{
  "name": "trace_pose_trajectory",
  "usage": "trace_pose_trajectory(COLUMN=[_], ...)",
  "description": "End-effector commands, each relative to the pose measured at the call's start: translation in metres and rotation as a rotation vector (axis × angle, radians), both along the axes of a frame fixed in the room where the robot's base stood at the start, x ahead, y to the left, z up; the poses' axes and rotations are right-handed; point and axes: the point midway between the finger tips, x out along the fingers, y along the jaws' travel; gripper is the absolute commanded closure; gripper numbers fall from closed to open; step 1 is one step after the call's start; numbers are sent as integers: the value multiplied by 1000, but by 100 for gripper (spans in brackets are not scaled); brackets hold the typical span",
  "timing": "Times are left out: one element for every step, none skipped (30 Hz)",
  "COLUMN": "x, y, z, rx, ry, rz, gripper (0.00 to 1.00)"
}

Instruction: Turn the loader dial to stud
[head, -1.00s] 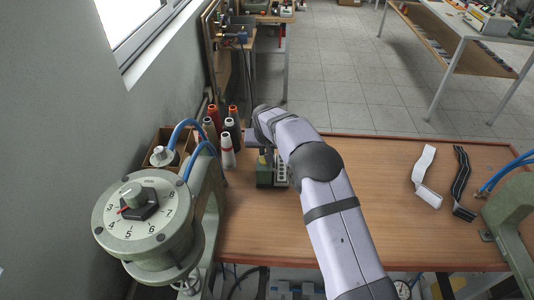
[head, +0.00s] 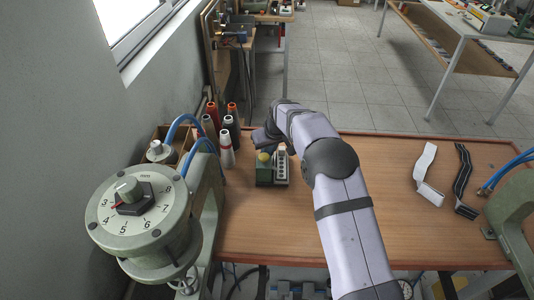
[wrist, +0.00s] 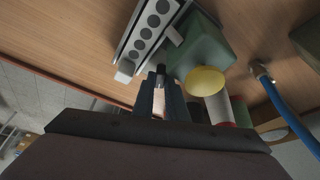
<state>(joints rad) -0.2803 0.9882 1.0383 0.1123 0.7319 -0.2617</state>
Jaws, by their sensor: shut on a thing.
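My gripper (wrist: 160,82) is shut on a small dark piece (wrist: 160,71) at its fingertips; I cannot tell what the piece is. In the head view the gripper end of my arm is behind a small green box (head: 264,175) with a yellow button on top. A grey block (head: 281,168) with a row of dark round spots stands against the box. The wrist view shows the green box (wrist: 205,50), the yellow button (wrist: 206,81) and the spotted block (wrist: 150,32) just beyond my fingers. No dial marked "stud" is readable in either view.
A large numbered mm dial (head: 137,206) with a red pointer near 3 sits on a green machine at the left. Several thread cones (head: 227,149) stand beside the box. A white strap (head: 426,164) and a black strap (head: 464,180) lie right. The table's middle right is clear.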

Motion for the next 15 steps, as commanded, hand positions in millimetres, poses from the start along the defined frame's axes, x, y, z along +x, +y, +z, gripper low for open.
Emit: trace_pose_trajectory(x=[1,1,2,2,2,2,2,3,3,3,3,3,4,3,4], y=[-2,-1,-1,-2,-2,-2,-2,-2,-2,-3,-3,-3,-3,-3,-3], z=[-2,-2,-2,-2,-2,-2,-2,-2,-1,-1,-1,0,0,0,1], rx=[2,2,3,1,2,1,2,2,2,2,1,2,2,1,1], ry=[-2,-2,-2,-3,-1,-3,-2,-3,-2,-3,-2,-2,-3,-1,-2], rz=[42,71,109,139,166,204,233,262,301,329,358,394,423,451,488], gripper=[100,100,100,100,100,100,100,100,100,100,100,100,100,100,100])
